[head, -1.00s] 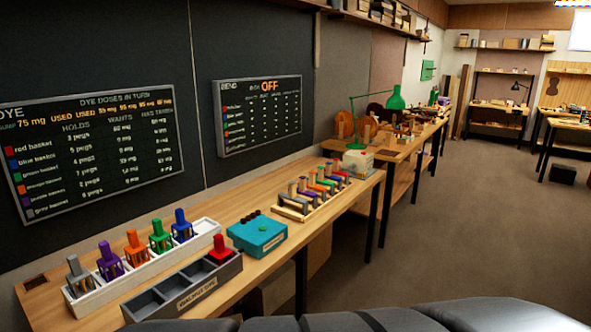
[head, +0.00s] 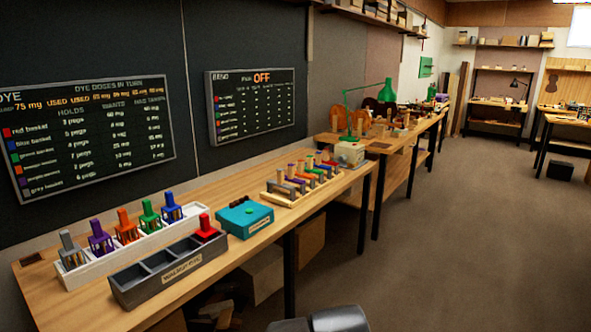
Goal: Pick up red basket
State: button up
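The red basket (head: 205,230) stands upright in the right-end compartment of a dark grey divided box (head: 128,293) labelled on its front. Only its top and handle show above the rim; its lower part is hidden by the box walls. The other compartments of that box look empty. My gripper is not in view; only a dark part of my own body shows at the bottom edge.
A white rack (head: 104,263) behind holds grey (head: 71,254), purple (head: 101,239), orange (head: 127,230), green (head: 150,219) and blue (head: 172,210) baskets. A teal box (head: 245,219) stands just right of the grey box. Farther right is a wooden rack (head: 300,186) with coloured pieces.

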aim_at(206, 231)
jog(key=k+j, duration=0.2)
jog(key=j, duration=0.15)
jog(key=k+j, duration=0.4)
jog(key=j, duration=0.25)
jog(key=l+z, duration=0.2)
